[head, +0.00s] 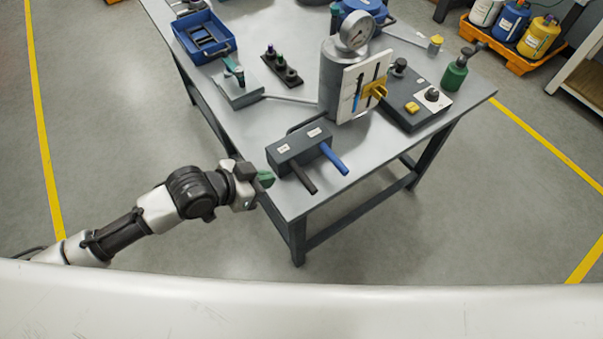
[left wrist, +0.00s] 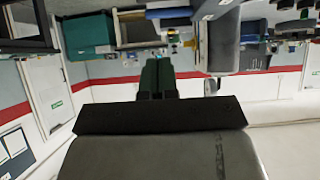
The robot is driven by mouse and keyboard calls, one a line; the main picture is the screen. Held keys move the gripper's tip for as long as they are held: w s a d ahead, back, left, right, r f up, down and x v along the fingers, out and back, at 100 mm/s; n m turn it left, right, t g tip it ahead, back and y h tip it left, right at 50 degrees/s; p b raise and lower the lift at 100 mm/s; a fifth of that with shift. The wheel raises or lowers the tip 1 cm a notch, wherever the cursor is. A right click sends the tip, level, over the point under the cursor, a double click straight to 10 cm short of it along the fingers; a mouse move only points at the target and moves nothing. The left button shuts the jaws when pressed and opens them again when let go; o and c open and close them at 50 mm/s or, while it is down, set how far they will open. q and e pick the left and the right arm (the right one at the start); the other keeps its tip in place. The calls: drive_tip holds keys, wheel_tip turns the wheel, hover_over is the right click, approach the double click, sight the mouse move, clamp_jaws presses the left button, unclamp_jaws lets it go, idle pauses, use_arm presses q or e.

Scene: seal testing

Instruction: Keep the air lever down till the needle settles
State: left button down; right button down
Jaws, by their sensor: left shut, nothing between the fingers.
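A dark grey block (head: 299,150) with two white labels sits at the table's near edge. A black lever (head: 304,180) and a blue lever (head: 334,158) stick out from its front; the labels are too small to read, so I cannot tell which is the air lever. A round gauge (head: 356,31) tops a grey cylinder (head: 333,72); its needle is too small to read. My left gripper (head: 267,178) is just left of the block and black lever, apart from both levers. Its green fingers (left wrist: 158,76) are shut and empty in the left wrist view. My right gripper is not in view.
The grey table (head: 245,125) holds a blue tray (head: 204,38), a small press-like fixture (head: 238,85), a dark control box (head: 415,100) and a green bottle (head: 454,76). A white panel (head: 347,92) stands before the cylinder. The floor left of the table is clear.

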use_arm(q)
drive_tip(key=shift+s+d+r, duration=0.1)
drive_tip(key=shift+s+r, duration=0.1)
drive_tip(key=shift+r, duration=0.05)
drive_tip(key=p, duration=0.2)
hover_over(302, 176)
drive_tip(key=s, duration=0.3)
wheel_tip(302, 176, down, 6)
drive_tip(key=r, duration=0.1)
wheel_tip(302, 176, down, 4)
drive_tip(key=shift+r, duration=0.1)
drive_tip(key=shift+f, duration=0.35)
